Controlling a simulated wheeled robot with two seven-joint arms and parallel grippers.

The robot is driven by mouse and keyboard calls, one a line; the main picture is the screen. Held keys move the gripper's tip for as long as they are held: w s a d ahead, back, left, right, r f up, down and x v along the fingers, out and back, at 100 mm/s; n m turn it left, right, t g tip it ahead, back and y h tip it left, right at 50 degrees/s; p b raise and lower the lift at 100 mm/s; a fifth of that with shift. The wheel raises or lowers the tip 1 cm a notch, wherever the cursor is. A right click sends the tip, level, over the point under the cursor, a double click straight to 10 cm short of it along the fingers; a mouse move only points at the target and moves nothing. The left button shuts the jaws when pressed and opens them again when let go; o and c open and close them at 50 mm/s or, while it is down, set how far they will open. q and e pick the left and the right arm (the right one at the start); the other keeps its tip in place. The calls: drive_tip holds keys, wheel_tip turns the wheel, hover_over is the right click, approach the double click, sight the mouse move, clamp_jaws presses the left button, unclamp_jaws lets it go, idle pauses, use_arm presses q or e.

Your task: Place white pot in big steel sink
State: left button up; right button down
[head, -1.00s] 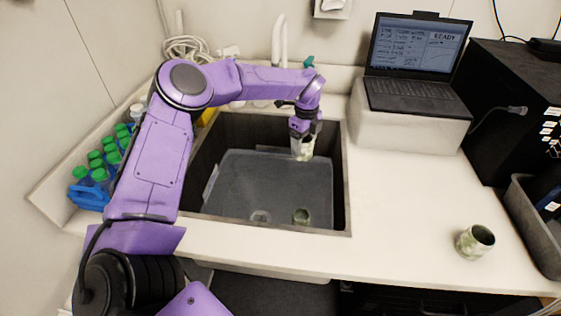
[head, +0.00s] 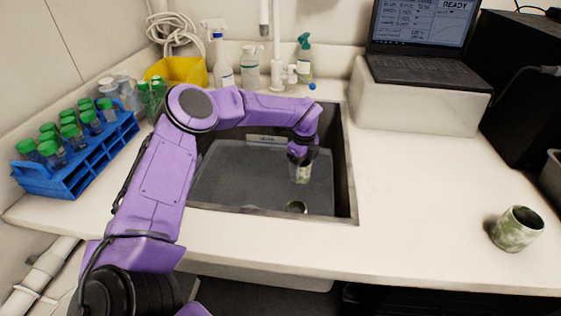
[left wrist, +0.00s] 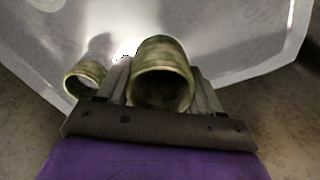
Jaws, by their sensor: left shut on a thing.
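My left gripper (head: 301,157) is shut on a mottled white-green pot (head: 301,173) and holds it over the steel sink (head: 352,190). In the left wrist view the held pot (left wrist: 163,75) sits between the fingers with its mouth toward the camera. A second pot (head: 297,206) stands in the sink, partly hidden by the front rim; the left wrist view shows it (left wrist: 85,82) to the left of the held one. A third mottled pot (head: 517,229) stands on the counter at the right. My right gripper is out of view.
A blue rack (head: 75,185) with green-capped tubes stands left of the sink. Spray bottles (head: 221,60) and a yellow bin (head: 175,72) line the back. A laptop (head: 422,45) rests on a white block (head: 415,100). The counter (head: 420,190) right of the sink is mostly clear.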

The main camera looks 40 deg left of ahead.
use_arm(q)
drive_tip(key=shift+f, duration=3.45)
drive_tip(key=o, duration=1.1)
drive_tip(key=shift+o, duration=0.2)
drive_tip(key=shift+r, duration=0.15)
wheel_tip(320, 180, up, 12)
drive_tip(key=shift+r, duration=0.1)
